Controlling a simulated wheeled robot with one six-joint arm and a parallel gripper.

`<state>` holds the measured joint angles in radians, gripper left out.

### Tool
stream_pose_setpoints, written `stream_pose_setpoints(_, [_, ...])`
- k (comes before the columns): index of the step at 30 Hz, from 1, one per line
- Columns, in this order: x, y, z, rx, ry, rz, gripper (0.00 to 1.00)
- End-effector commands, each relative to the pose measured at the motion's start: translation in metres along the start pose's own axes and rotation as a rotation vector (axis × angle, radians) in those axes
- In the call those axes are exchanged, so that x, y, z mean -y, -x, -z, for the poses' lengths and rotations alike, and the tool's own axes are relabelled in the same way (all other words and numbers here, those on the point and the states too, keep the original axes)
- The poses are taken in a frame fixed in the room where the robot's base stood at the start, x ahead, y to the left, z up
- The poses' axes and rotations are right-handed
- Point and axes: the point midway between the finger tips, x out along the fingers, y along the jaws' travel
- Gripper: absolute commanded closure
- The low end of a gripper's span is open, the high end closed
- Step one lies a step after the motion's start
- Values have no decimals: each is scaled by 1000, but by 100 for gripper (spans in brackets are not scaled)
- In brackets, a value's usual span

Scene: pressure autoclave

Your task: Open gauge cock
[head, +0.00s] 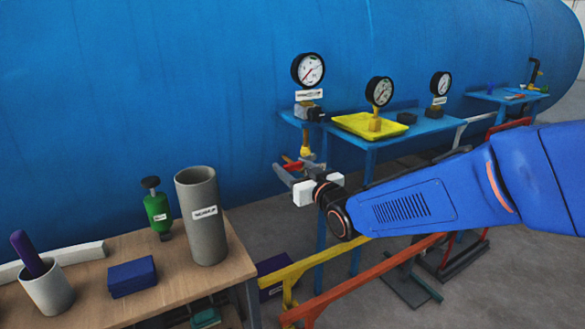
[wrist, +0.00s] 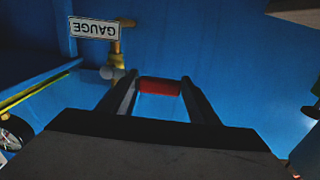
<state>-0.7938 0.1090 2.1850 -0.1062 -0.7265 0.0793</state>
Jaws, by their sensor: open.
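The gauge cock is a brass body (head: 305,142) under the blue shelf, below the leftmost dial gauge (head: 308,70). Its red handle (head: 292,166) shows at my gripper's fingers. In the wrist view the brass body (wrist: 118,66) is at upper left, by a white GAUGE tag (wrist: 95,28) that appears upside down. My gripper (wrist: 158,84) is open, and the red handle (wrist: 160,87) lies across the gap between its fingertips. I cannot tell whether either finger touches it. In the head view my gripper (head: 293,174) reaches in from the right.
The blue shelf (head: 440,131) carries a yellow tray (head: 352,124) and more gauges. The blue vessel wall (head: 150,90) is close behind. A wooden table (head: 95,272) at lower left holds a grey cylinder (head: 202,230) and a green valve (head: 157,208). Yellow rail (head: 350,253) runs below my arm.

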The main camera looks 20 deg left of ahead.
Motion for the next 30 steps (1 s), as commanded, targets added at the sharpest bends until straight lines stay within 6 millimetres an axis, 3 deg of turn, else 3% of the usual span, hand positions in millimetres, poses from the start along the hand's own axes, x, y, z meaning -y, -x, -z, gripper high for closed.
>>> stream_pose_setpoints(8, [0, -2, 0, 0, 0, 0, 45])
stream_pose_setpoints(15, [0, -2, 0, 0, 0, 0, 94])
stream_pose_setpoints(23, [0, -2, 3, 0, -30, 0, 93])
stream_pose_setpoints(30, [-1, -2, 14, 0, -155, 0, 93])
